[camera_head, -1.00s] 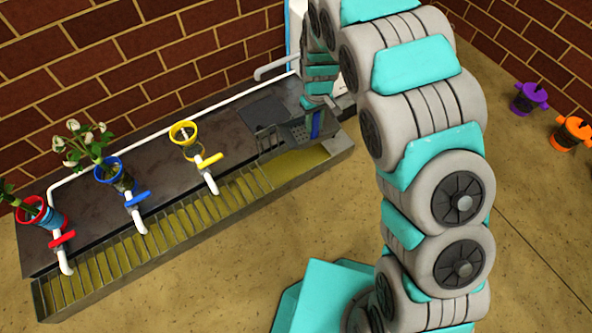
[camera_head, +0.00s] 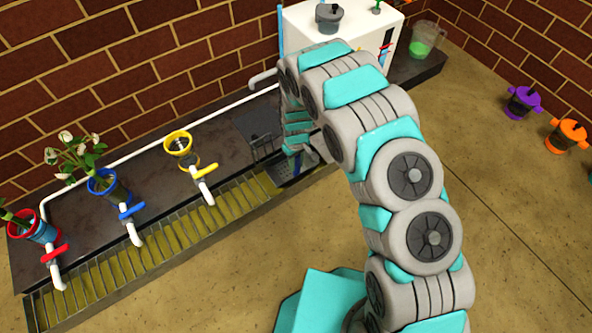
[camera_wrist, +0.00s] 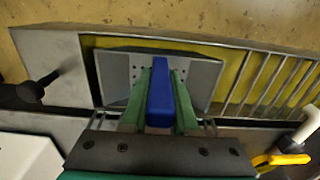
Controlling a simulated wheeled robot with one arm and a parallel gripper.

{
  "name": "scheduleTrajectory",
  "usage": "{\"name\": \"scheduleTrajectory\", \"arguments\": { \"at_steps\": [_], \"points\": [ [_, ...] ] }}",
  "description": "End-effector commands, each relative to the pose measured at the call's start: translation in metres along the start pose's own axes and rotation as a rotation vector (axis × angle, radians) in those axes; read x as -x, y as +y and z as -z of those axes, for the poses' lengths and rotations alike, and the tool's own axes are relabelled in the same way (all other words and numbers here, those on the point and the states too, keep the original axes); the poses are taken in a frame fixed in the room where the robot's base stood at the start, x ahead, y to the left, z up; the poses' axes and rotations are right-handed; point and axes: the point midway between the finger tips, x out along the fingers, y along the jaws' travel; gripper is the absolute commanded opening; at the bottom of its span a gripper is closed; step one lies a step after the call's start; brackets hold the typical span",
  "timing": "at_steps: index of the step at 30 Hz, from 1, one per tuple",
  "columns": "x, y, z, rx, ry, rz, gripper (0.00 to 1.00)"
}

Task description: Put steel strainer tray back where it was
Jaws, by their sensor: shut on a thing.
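The steel strainer tray (camera_wrist: 205,76) is a grey, shallow tray with small holes and a blue handle (camera_wrist: 161,95). In the wrist view it lies over the open end of the trough (camera_wrist: 235,62), with yellow trough floor showing around it. I cannot tell whether it rests in the trough or hangs just above. My gripper (camera_wrist: 160,92) is shut on the blue handle, one green finger on each side. In the head view my gripper (camera_head: 296,143) is at the right part of the trough, and my arm hides much of the tray.
Slatted grating (camera_head: 150,250) covers the trough to the left. Taps with red (camera_head: 54,254), blue (camera_head: 131,211) and yellow (camera_head: 203,171) handles overhang it. Potted cups stand on the dark counter behind. A white box (camera_head: 345,45) stands at the back right. Open floor lies in front.

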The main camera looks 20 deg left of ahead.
Motion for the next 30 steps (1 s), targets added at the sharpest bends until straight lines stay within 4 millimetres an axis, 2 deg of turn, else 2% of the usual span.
{"name": "scheduleTrajectory", "arguments": {
  "at_steps": [12, 23, 24, 30],
  "points": [
    [-0.044, 0.000, -0.001, 0.000, -0.001, 0.000, 0.00],
    [-0.048, 0.000, -0.001, -0.001, -0.001, 0.000, 0.00],
    [-0.048, 0.000, -0.001, -0.001, -0.001, 0.000, 0.29],
    [-0.047, 0.000, -0.001, 0.000, 0.000, 0.000, 0.52]
  ]
}}
